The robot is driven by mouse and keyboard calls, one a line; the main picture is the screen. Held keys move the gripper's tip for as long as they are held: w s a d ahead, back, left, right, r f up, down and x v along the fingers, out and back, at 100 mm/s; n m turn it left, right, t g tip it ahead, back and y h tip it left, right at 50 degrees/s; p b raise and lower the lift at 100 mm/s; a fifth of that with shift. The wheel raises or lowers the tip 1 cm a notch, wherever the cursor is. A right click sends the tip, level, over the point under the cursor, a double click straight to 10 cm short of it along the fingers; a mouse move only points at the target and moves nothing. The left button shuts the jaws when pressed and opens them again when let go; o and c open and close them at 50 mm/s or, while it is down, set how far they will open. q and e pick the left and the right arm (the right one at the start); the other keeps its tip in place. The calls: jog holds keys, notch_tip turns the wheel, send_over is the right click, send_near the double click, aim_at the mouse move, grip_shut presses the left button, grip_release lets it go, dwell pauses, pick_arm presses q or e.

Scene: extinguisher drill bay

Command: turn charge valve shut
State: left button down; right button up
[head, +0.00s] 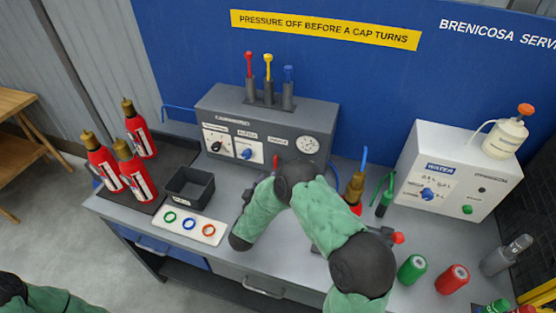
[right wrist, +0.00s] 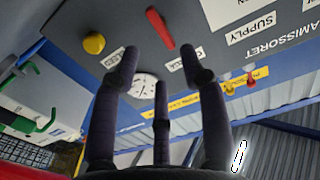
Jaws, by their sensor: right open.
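The grey charging panel (head: 235,112) stands at the back of the bench. A red lever (right wrist: 160,28) sticks out from it in the right wrist view, above and between my right gripper's fingers. In the head view only a small red tip (head: 276,160) shows beside my right arm. A label beside the lever is partly hidden by a finger, so I cannot read which valve it is. My right gripper (right wrist: 157,72) is open and empty, facing the panel and apart from the lever. In the head view my arm mostly hides it. The left gripper is out of view.
A pressure gauge (head: 308,144) and a blue knob (head: 246,154) are on the panel. Red extinguishers (head: 104,162) stand at the left. A black bin (head: 190,186) and a ring tray (head: 188,226) lie in front. A white water unit (head: 455,170) stands at the right.

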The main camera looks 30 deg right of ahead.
jog(key=b+x, duration=0.1)
jog(key=x, duration=0.9)
jog(key=shift+s, duration=0.1)
grip_shut()
